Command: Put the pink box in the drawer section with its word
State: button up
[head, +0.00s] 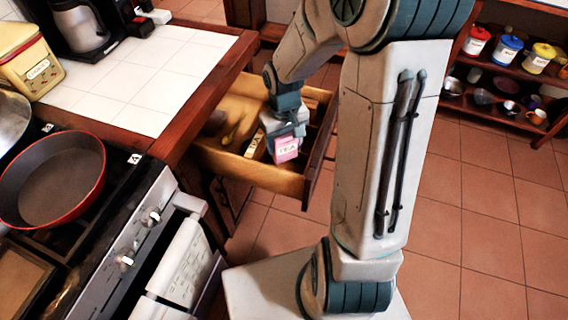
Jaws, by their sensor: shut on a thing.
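The pink box (287,149) has the word TEA on its face. My gripper (285,131) is shut on it from above and holds it at the open drawer (262,180), near the front right part. The drawer is wooden and pulled out from under the tiled counter. Inside it, a pale label or divider (255,145) with dark marks shows left of the box; I cannot read its word. My arm hides part of the drawer's back right. I cannot tell whether the box touches the drawer floor.
A stove with a red-rimmed pan (52,178) stands at the left. The tiled counter (150,70) holds a coffee maker (88,28) and a yellow tin (28,62). Shelves with several lidded jars (508,48) stand at the far right. The tiled floor at right is clear.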

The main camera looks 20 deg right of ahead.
notch_tip(320, 180, down, 9)
jog(key=shift+f+b, duration=0.15)
jog(key=shift+b, duration=0.55)
jog(key=shift+f, duration=0.2)
jog(key=o, duration=0.8)
jog(key=shift+c, duration=0.2)
jog(key=shift+r, duration=0.15)
